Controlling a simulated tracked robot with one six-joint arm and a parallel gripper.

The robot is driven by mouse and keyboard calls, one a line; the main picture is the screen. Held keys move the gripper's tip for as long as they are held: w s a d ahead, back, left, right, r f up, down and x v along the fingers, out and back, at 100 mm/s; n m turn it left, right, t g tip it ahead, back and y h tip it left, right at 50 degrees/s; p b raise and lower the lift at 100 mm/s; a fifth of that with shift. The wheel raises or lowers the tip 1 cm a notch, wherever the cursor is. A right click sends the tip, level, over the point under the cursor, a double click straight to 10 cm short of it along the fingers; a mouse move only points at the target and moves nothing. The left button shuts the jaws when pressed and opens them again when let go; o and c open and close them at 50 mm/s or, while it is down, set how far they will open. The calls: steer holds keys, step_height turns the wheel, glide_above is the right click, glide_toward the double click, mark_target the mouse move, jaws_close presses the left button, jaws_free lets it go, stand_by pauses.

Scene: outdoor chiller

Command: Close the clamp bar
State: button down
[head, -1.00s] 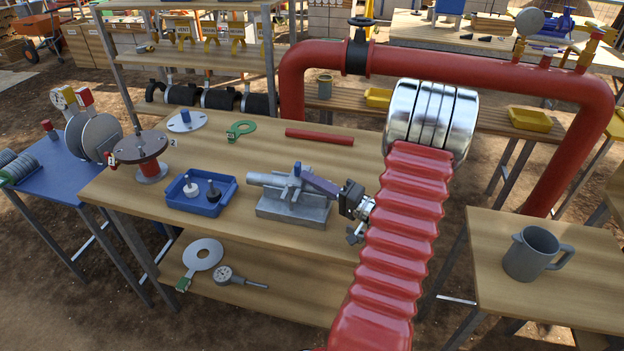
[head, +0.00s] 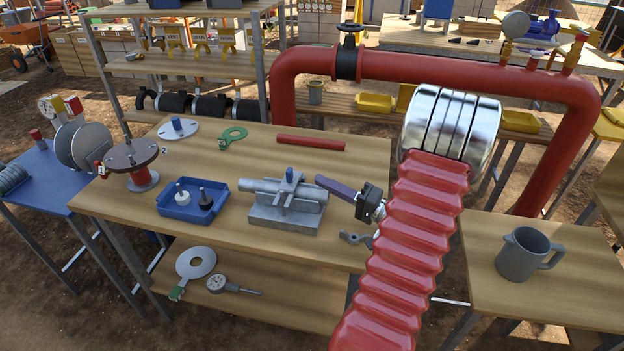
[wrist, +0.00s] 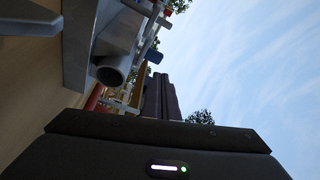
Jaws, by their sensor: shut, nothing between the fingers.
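A grey clamp fixture (head: 287,218) stands on the wooden bench, with a grey pipe (head: 258,186) lying in it. The clamp bar with its blue grip (head: 289,178) appears to lie across the top of the pipe; I cannot tell whether it is pressed fully down. My gripper (head: 319,180) is just right of the fixture, its purple fingers shut and empty, pointing left towards the blue grip with a small gap. The wrist view shows the shut fingers (wrist: 160,80), the open pipe end (wrist: 112,70) and the blue grip (wrist: 153,57).
A blue tray (head: 190,212) with two small parts sits left of the fixture. A red rod (head: 310,142) and green ring tool (head: 233,136) lie behind it. A grey metal part (head: 355,238) lies under my wrist. A grey jug (head: 526,254) stands on the right table.

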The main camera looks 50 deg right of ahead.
steer(key=s, duration=0.1)
steer(key=s+d, duration=0.1)
steer(key=s+f, duration=0.1)
steer(key=shift+d, duration=0.25)
stand_by(0.4)
steer(key=w+a+r+n+g+y, duration=0.25)
steer(key=a+g+y, duration=0.2)
steer(key=a, duration=0.65)
steer(key=w+a+r+n+g+y, duration=0.1)
steer(key=w+a+n+g+y, duration=0.3)
steer(key=a, duration=0.7)
steer(key=s+a+r+n+g+h, duration=0.15)
steer(key=s+a+g+h, duration=0.25)
steer(key=a, duration=0.4)
steer(key=s+a+n+g+h, duration=0.25)
steer(key=s+a+g, duration=0.2)
steer(key=a, duration=0.45)
steer(key=shift+s+a+r+n+t+h, duration=0.25)
steer(key=shift+r+t+h, duration=0.3)
steer(key=shift+r+h, duration=0.3)
steer(key=shift+s+a+r+n+t+h, duration=0.2)
steer(key=shift+r+n+t+h, duration=0.1)
steer(key=shift+r+t+h, duration=0.45)
steer(key=shift+s+a+r+n+t+h, duration=0.15)
steer(key=shift+a+r+n+t+h, duration=0.2)
steer(key=shift+r+h, duration=0.6)
